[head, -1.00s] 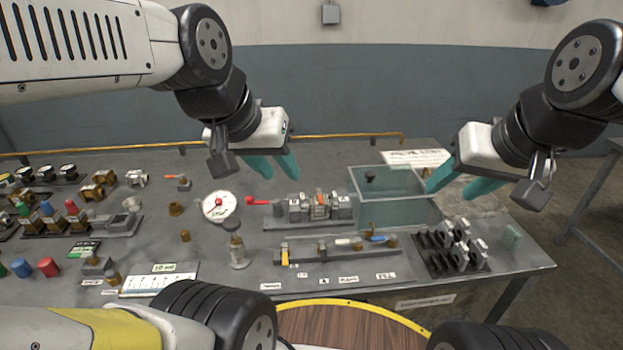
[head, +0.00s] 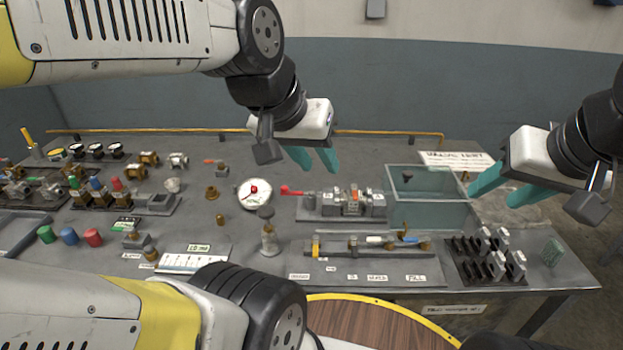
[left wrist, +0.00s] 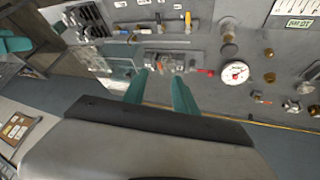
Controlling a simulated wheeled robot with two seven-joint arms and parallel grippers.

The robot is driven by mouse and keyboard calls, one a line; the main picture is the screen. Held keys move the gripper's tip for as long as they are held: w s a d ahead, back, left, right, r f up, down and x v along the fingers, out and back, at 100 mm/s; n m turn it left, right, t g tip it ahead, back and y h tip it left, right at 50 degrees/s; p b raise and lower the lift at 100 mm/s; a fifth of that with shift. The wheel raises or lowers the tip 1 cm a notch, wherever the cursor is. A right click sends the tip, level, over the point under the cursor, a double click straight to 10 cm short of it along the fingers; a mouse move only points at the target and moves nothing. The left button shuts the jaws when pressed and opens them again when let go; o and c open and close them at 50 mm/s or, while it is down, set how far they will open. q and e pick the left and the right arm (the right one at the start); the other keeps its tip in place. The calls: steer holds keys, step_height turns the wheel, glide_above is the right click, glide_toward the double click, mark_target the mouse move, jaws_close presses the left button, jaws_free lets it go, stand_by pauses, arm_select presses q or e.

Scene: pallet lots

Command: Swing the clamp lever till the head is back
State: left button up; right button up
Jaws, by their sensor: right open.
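The clamp fixture (head: 340,205) stands on a grey base plate near the middle of the bench. Its red-handled lever (head: 290,191) lies low and points left, towards the white dial. The clamp head is too small to make out clearly. My left gripper (head: 317,164) is open and empty, above and behind the fixture, not touching it. In the left wrist view, the fixture (left wrist: 166,61) shows beyond the two teal fingertips (left wrist: 161,78), and the red lever (left wrist: 206,71) shows to their right. My right gripper (head: 492,192) is open and empty by the glass tank's right side.
A clear tank (head: 428,215) stands right of the fixture. A white dial (head: 254,194) and an upright metal fitting (head: 269,238) are to its left. A plate with a yellow-handled row of fittings (head: 370,243) lies in front. A rack of grey blocks (head: 487,258) is at front right.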

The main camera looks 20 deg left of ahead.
arm_select(q)
steer(key=shift+o, duration=0.5)
steer(key=shift+o, duration=0.4)
steer(key=shift+w, duration=0.1)
steer(key=w+a+f+n+g, duration=0.1)
steer(key=w+a+f+g, duration=0.1)
steer(key=w+a+f, duration=0.35)
steer(key=w+a+f+g, duration=0.3)
steer(key=w+a, duration=0.4)
steer(key=w, duration=0.4)
steer(key=w+a+f+n+h, duration=0.1)
steer(key=w+a+f+h, duration=0.15)
steer(key=a+f, duration=0.4)
steer(key=shift+g+y, duration=0.35)
steer(key=shift+g, duration=0.05)
steer(key=x, duration=0.7)
steer(key=shift+w+d+f, duration=0.2)
steer(key=shift+w+f, duration=0.15)
steer(key=shift+w, duration=0.05)
steer(key=c, duration=0.9)
jaws_close()
